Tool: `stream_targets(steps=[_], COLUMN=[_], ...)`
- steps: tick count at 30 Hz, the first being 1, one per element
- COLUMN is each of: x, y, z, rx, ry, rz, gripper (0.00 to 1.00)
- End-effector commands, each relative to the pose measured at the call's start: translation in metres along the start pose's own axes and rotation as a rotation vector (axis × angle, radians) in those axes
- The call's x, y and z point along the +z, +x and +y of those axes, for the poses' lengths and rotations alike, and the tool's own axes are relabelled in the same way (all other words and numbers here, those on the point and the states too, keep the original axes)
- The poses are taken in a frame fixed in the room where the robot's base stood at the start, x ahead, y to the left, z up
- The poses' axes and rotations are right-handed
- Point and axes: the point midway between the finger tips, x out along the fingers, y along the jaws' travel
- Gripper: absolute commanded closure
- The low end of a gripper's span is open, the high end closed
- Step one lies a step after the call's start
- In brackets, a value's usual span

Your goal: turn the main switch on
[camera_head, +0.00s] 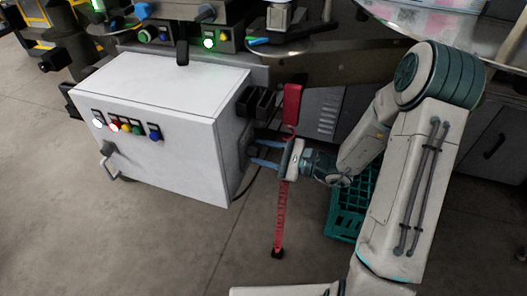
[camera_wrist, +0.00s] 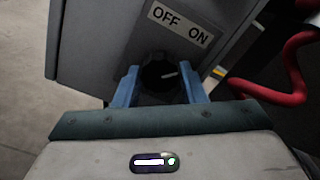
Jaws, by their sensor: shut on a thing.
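The main switch (camera_wrist: 160,76) is a dark round knob with a light pointer mark, below an OFF/ON label (camera_wrist: 180,24) on the side of the cabinet. The pointer mark slants toward the right, on the ON side of the label. My gripper (camera_wrist: 158,84) has its two blue fingers on either side of the knob and is shut on it. In the head view my gripper (camera_head: 264,153) reaches the right side of the white cabinet (camera_head: 165,135). The knob is mostly hidden there by the fingers.
A red cable (camera_wrist: 285,95) curves close to the right of my gripper. In the head view a red handset-like part (camera_head: 292,103) hangs above my wrist, and a green crate (camera_head: 352,200) stands on the floor behind my arm. Open floor lies in front of the cabinet.

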Motion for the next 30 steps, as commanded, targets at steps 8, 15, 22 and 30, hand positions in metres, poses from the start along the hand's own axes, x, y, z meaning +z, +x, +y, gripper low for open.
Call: stream_targets(steps=[8, 15, 22, 30], x=[0.0, 0.0, 0.0, 0.0], y=[0.0, -0.003, -0.038, -0.1], z=[0.001, 0.0, -0.001, -0.001], rx=[0.001, -0.001, -0.004, -0.003], ry=[0.002, 0.001, 0.001, 0.001], rz=[0.001, 0.001, 0.004, 0.005], gripper=[0.41, 0.41, 0.41, 0.41])
